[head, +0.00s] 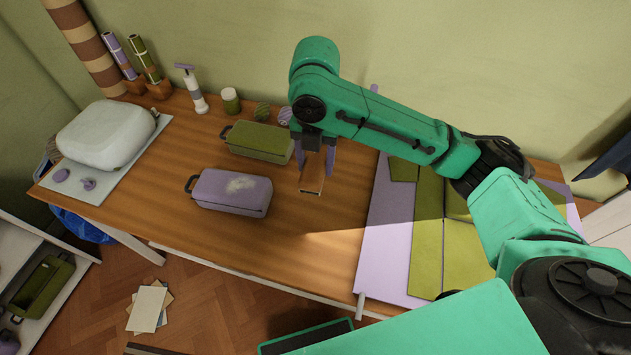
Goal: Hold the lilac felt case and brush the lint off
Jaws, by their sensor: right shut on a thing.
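The lilac felt case (225,196) lies on the wooden table, left of my right gripper, with a dark handle at its left end. A pale fuzzy patch of lint (241,185) sits on its top. My right gripper (315,163) points down and is shut on a brown brush (312,182) with a pale lower edge. The brush is to the right of the case and apart from it; whether it touches the table I cannot tell. My left gripper is not in view.
An olive case (258,143) lies behind the lilac one. A pump bottle (192,90) and jar (230,100) stand at the back. Lilac and olive panels (430,230) lie at right. The table's front middle is bare.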

